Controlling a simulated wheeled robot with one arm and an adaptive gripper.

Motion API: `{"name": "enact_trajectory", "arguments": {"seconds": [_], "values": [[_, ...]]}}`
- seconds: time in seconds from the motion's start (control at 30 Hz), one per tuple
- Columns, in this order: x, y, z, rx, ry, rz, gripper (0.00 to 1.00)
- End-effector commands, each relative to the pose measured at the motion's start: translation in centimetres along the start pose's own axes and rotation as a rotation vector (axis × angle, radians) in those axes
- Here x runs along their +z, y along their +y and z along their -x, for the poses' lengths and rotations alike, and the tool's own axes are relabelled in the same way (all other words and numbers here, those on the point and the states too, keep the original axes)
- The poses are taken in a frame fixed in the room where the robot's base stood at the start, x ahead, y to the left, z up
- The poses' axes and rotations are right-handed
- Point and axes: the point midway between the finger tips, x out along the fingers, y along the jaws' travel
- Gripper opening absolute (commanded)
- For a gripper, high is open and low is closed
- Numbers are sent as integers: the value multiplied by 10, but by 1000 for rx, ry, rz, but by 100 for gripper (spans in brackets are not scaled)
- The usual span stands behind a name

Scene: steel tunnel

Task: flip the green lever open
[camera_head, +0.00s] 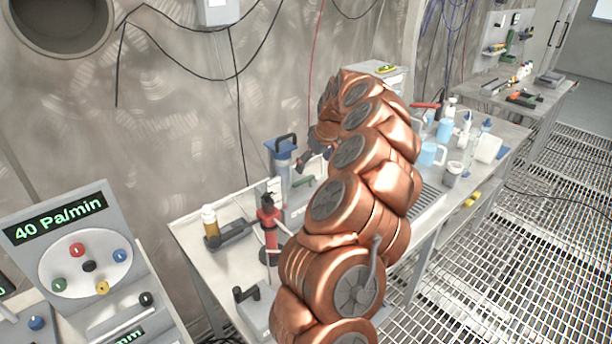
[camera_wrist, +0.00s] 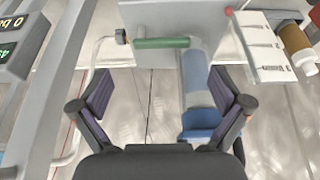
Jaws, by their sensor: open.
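In the head view a small green bar (camera_head: 303,182), likely the same lever, shows beside the arm. My gripper (camera_wrist: 161,92) is open, its two dark pads wide apart with nothing held. The lever shows above the gap between the fingertips, apart from both. In the head view my gripper (camera_head: 307,158) is partly hidden by my copper arm, near the blue-topped cylinder.
A blue-and-grey cylinder (camera_wrist: 197,85) stands close to the right finger in the wrist view. A white scale plate (camera_wrist: 262,45) is at upper right. A red-bodied device (camera_head: 268,225) and an amber bottle (camera_head: 210,220) stand on the bench.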

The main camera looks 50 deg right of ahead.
Motion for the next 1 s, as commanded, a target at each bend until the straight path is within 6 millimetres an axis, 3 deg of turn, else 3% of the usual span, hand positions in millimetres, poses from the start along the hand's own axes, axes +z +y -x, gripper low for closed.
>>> {"name": "enact_trajectory", "arguments": {"seconds": [0.6, 0.9, 1.0], "values": [[0, 0, -68, -1, -1, -2, 100], [1, 0, -71, 0, 0, -2, 100], [1, 0, -71, 0, 0, -2, 91]]}}
